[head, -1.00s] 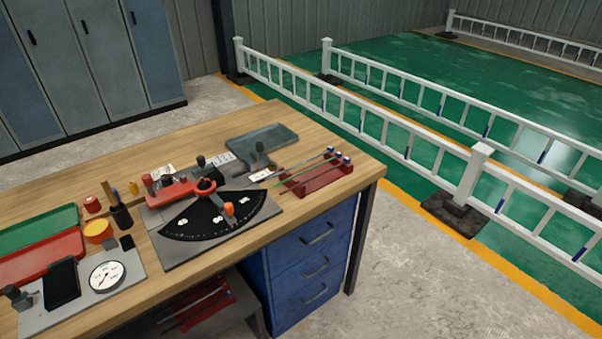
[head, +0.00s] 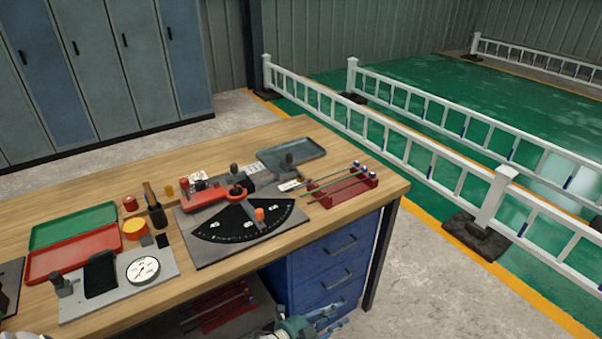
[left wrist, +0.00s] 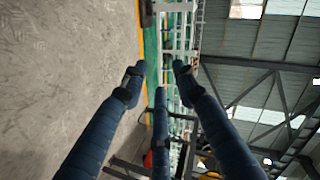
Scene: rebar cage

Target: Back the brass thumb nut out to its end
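My left gripper (head: 336,313) is at the bottom edge of the head view, in front of the blue drawers and apart from the bench top items. In the left wrist view its blue fingers (left wrist: 159,80) are spread with nothing between them. My right gripper does not show.
The wooden bench (head: 270,140) also holds a red tray (head: 75,255), a green tray (head: 72,226), a round dial gauge (head: 143,270), a grey tray (head: 291,156) and a red rod rack (head: 345,190). Blue drawers (head: 325,265) stand below. Concrete floor right of the bench is clear.

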